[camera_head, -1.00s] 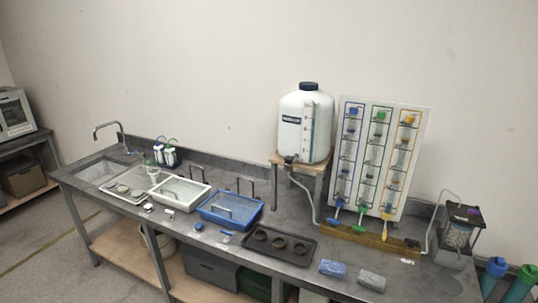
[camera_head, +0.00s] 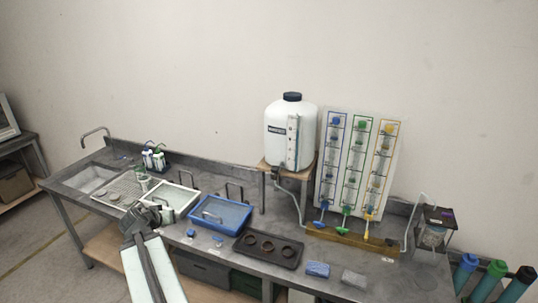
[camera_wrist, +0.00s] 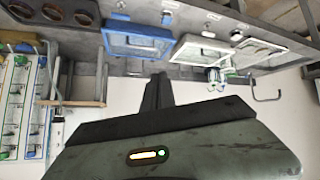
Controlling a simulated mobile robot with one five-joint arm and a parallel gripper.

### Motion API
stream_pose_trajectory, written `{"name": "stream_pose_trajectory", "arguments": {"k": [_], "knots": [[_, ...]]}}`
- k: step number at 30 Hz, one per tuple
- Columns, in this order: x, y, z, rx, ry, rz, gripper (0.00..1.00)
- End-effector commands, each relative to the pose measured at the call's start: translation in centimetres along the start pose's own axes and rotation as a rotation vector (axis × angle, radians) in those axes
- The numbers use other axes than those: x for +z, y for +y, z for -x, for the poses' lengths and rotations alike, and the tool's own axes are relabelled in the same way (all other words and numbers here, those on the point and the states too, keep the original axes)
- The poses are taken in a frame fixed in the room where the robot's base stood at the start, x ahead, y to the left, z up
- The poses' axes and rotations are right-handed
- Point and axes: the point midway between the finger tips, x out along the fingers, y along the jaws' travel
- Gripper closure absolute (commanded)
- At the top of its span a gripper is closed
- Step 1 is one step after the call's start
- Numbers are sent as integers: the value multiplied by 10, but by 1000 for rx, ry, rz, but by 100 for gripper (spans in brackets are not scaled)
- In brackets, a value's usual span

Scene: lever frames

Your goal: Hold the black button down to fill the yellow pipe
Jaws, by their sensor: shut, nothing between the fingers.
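The panel (camera_head: 343,165) stands at the right of the bench with blue, green and yellow columns. The yellow pipe (camera_head: 383,160) is its right column, with a yellow cap on top and a yellow lever (camera_head: 369,220) below. A small dark piece (camera_head: 390,242) sits at the right end of the brown base under the panel; I cannot tell if it is the black button. My gripper (camera_head: 160,212) is above the front left of the bench, far left of the panel. In the wrist view its fingers (camera_wrist: 158,92) are shut and empty.
A white tank (camera_head: 290,135) stands on a raised stand left of the panel. A white tray (camera_head: 182,187), blue tray (camera_head: 243,206) and dark tray with round holders (camera_head: 292,259) lie on the bench. Sponges (camera_head: 318,269) lie at the front edge. A lantern-like device (camera_head: 435,235) stands at right.

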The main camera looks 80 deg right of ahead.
Motion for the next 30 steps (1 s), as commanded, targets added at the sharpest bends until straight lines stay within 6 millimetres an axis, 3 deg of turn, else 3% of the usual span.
{"name": "stream_pose_trajectory", "arguments": {"k": [1,3,6,9,12,15,23,30], "knots": [[-39,63,-7,68,59,-77,100],[-75,139,-17,144,147,-165,100],[-110,237,-20,233,257,-255,100],[-129,309,-16,291,336,-308,100],[-136,350,-12,321,380,-333,100],[-138,365,-10,332,398,-341,100],[-137,366,-11,332,399,-343,100],[-141,345,-12,305,402,-329,100]]}}
